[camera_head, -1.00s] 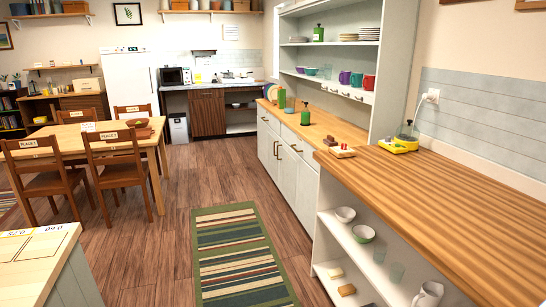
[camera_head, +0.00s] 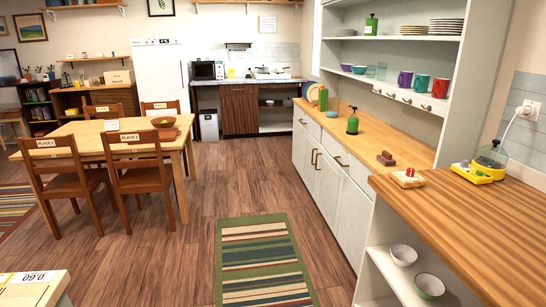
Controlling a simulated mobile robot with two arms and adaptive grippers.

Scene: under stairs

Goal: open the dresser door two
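The white dresser (camera_head: 349,214) stands along the right side, with a wooden top and open shelves above. Its lower front has white doors (camera_head: 326,184) with dark vertical handles (camera_head: 316,158) near the middle, and drawers above them. The doors look shut. No label shows which door is number two. Neither of my grippers is in the picture.
A wooden counter (camera_head: 470,215) with open shelves adjoins the dresser at the near right. A striped rug (camera_head: 262,262) lies on the floor before the dresser. A dining table (camera_head: 90,133) with chairs stands at left. A pale worktop (camera_head: 38,290) fills the near left corner. Floor between is clear.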

